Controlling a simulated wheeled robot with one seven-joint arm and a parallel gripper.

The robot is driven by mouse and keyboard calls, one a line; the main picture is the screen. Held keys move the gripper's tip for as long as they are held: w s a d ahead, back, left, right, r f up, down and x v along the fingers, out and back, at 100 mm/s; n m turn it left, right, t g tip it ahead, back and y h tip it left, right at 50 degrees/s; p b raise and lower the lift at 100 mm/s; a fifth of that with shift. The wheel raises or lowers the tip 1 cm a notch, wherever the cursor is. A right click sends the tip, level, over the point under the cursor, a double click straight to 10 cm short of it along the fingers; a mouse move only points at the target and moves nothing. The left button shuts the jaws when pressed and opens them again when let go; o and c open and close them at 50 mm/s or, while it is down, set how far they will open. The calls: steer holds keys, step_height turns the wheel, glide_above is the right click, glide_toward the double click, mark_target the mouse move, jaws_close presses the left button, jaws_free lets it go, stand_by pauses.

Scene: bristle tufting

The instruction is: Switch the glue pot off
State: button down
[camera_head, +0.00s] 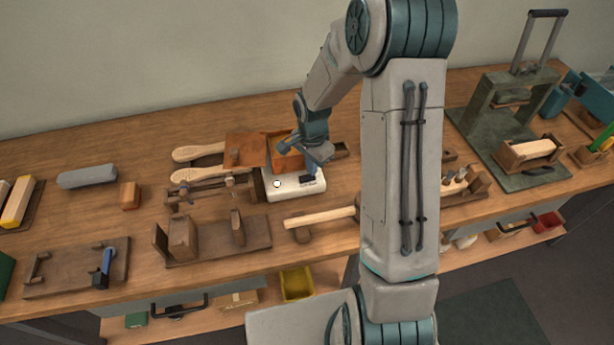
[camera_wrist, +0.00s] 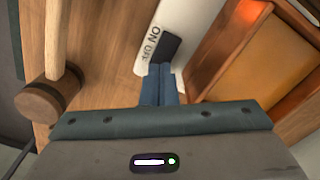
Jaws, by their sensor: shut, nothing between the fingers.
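The glue pot's white base (camera_head: 290,190) sits on the bench near the middle in the head view, with a small round white spot on its front. Its dark switch (camera_head: 308,178) is at the right end of the base. In the wrist view the white base (camera_wrist: 195,35) carries the printed words ON and OFF beside the black switch (camera_wrist: 172,46). My gripper (camera_wrist: 160,70) is shut and empty, its blue fingertips at the lower edge of the switch. I cannot tell whether they touch it. In the head view my gripper (camera_head: 312,168) is just above the base.
An orange wood-framed box (camera_wrist: 250,50) stands close to the right of the switch. A wooden mallet (camera_head: 320,216) lies in front of the base. Brush handles (camera_head: 198,153) and a wooden fixture (camera_head: 205,240) are to the left. A green press (camera_head: 510,110) stands at right.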

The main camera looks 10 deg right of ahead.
steer(key=shift+f+b, duration=0.75)
steer(key=shift+f, duration=0.1)
steer(key=shift+r, duration=0.1)
stand_by(0.3)
steer(key=shift+r+p, duration=2.1)
steer(key=shift+r, duration=1.35)
steer(key=s+r+n+t, duration=0.3)
steer(key=s+r+n, duration=0.9)
steer(key=s+r, duration=0.7)
steer(key=shift+s, duration=1.15)
steer(key=shift+a, duration=0.15)
